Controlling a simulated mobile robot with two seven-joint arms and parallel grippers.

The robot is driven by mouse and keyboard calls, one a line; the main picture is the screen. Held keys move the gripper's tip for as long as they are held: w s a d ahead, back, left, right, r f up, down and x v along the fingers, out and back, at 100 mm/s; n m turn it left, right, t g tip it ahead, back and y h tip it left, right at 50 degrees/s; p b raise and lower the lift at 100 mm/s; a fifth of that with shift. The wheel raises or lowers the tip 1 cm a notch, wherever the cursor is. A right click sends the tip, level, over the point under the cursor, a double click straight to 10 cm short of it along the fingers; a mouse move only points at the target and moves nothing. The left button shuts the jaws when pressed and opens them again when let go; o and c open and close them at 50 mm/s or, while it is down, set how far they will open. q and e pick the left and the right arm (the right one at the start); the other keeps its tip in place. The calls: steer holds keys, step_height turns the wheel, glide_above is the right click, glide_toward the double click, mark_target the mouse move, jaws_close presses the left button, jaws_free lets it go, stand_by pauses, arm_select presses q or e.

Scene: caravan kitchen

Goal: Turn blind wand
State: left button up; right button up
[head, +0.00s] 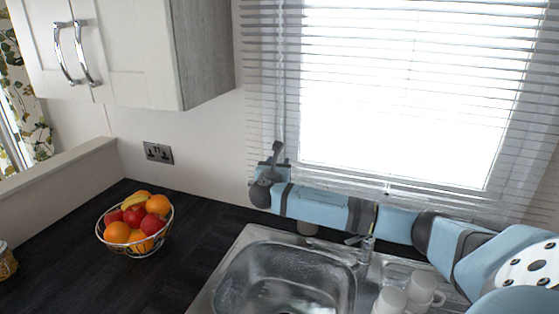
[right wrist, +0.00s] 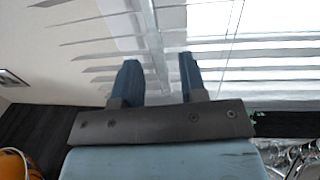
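The window blind (head: 400,90) has pale horizontal slats and hangs over the bright window. Its wand looks like a thin, pale upright rod (head: 281,90) near the blind's left side. My right gripper (head: 276,152) is at the lower left corner of the window, by the wand's lower part. In the right wrist view, the two blue fingers (right wrist: 158,72) stand apart, with the pale rod (right wrist: 153,45) running between them. I see a gap beside the rod, but cannot tell how deep it sits between the fingers. My left gripper is out of view.
My right arm reaches across above the steel sink (head: 225,285) and its tap (head: 367,245). White mugs (head: 390,300) stand right of the basin. A wire fruit bowl (head: 137,229) sits on the dark counter (head: 60,240). A wall cupboard (head: 140,50) hangs upper left.

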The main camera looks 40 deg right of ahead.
steer(key=shift+x, duration=0.8)
jaws_close()
steer(key=shift+s+d+r+n+t+y+p, duration=0.1)
steer(key=shift+r+n+t+y+p, duration=0.1)
steer(key=shift+n+t+y+p, duration=0.7)
steer(key=shift+d+f+n+t+y, duration=0.1)
steer(key=shift+n+t+y, duration=0.6)
steer(key=shift+t+y, duration=0.3)
steer(key=shift+n+t+y, duration=0.6)
steer(key=shift+n+y, duration=0.1)
